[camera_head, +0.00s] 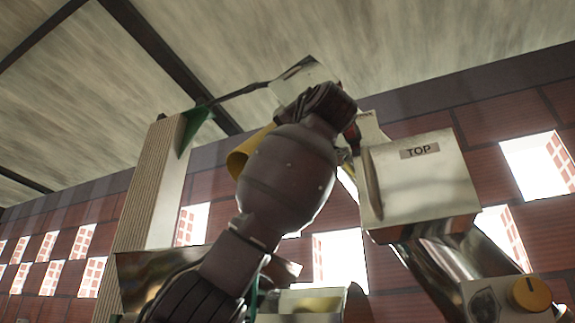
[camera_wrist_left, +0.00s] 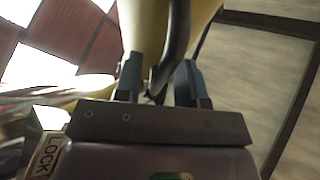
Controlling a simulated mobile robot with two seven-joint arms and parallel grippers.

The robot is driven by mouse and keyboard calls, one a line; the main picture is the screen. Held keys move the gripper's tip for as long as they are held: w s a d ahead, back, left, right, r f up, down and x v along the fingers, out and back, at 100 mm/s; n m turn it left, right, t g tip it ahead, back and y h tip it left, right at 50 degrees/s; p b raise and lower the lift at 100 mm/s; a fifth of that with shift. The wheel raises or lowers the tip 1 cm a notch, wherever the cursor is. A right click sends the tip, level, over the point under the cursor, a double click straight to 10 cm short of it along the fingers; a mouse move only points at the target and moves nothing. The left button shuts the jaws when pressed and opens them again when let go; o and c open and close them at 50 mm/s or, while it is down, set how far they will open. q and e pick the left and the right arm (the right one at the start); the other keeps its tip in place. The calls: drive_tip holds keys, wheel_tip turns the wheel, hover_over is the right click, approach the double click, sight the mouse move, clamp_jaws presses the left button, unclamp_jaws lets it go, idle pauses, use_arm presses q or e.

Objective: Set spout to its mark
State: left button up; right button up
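The yellow spout (camera_head: 243,157) shows in the head view, partly hidden behind my left arm. In the left wrist view a yellow surface (camera_wrist_left: 148,25), likely the spout, fills the top middle, with a dark curved bar (camera_wrist_left: 179,30) in front of it. My left gripper (camera_wrist_left: 158,75) has its two fingers apart, with the lower end of the bar between them. A gap shows between the fingers; firm contact with the bar is not visible. In the head view the left fingers are hidden by my arm. My right gripper is in neither view. I cannot make out a spout mark.
A pale box labelled TOP (camera_head: 415,185) sits on a shiny metal chute (camera_head: 455,265) at right. A yellow knob (camera_head: 531,293) is at lower right. A tall ribbed pale column (camera_head: 150,200) stands at left. A LOCK label (camera_wrist_left: 47,155) shows in the wrist view.

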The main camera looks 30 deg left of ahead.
use_arm(q)
drive_tip(key=b+v, duration=0.2)
drive_tip(key=v, duration=0.5)
drive_tip(key=shift+d, duration=0.2)
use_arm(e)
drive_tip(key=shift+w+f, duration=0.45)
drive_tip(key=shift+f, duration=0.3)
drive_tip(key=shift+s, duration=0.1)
